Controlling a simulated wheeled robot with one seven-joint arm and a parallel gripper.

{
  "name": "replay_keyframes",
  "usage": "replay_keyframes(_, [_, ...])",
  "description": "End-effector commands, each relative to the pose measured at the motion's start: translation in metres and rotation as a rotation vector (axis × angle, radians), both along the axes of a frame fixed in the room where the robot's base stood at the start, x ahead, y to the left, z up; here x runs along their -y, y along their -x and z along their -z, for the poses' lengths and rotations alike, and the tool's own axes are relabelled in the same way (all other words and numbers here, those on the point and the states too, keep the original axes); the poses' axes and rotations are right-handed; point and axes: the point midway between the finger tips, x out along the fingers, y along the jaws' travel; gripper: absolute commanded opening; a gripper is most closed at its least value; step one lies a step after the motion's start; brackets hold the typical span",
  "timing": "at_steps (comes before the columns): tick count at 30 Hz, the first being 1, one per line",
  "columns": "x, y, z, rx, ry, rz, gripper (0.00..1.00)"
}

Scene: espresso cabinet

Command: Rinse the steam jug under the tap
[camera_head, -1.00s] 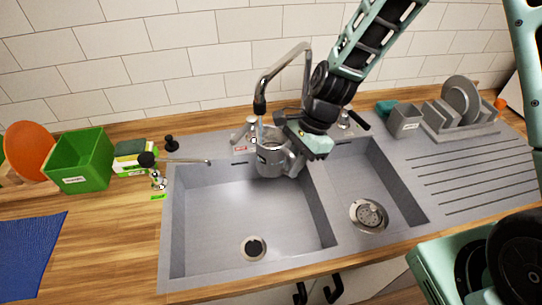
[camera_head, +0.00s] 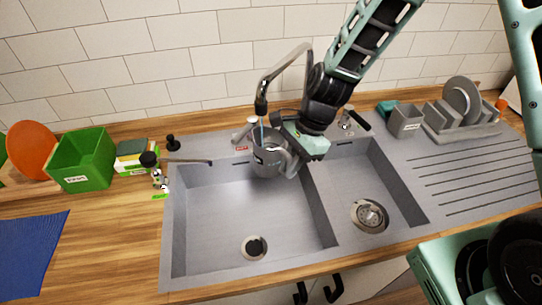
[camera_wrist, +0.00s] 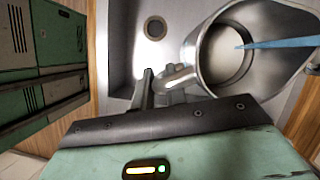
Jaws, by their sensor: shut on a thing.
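The grey metal steam jug (camera_head: 268,161) hangs upright or slightly tilted over the back of the left basin, under the tap (camera_head: 262,104). My gripper (camera_head: 291,157) is shut on the jug's handle, at the jug's right side. A thin blue stream of water (camera_head: 262,130) runs from the tap's spout toward the jug's mouth. In the wrist view the jug (camera_wrist: 215,58) is seen from above, with the blue stream (camera_wrist: 280,43) entering its opening. My gripper's fingers (camera_wrist: 160,88) close around the handle there.
The double sink (camera_head: 217,252) has a drain in each basin. A dish rack (camera_head: 462,125) and grey holder (camera_head: 405,122) stand at the right. A blue cloth (camera_head: 28,245) lies at far left.

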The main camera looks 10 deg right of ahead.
Motion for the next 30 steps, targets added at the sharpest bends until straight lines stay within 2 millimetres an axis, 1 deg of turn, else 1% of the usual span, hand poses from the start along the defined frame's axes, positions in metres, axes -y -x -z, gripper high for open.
replay_keyframes(30, [-0.021, 0.07, 0.0, 0.0, -0.001, -0.002, 0.0])
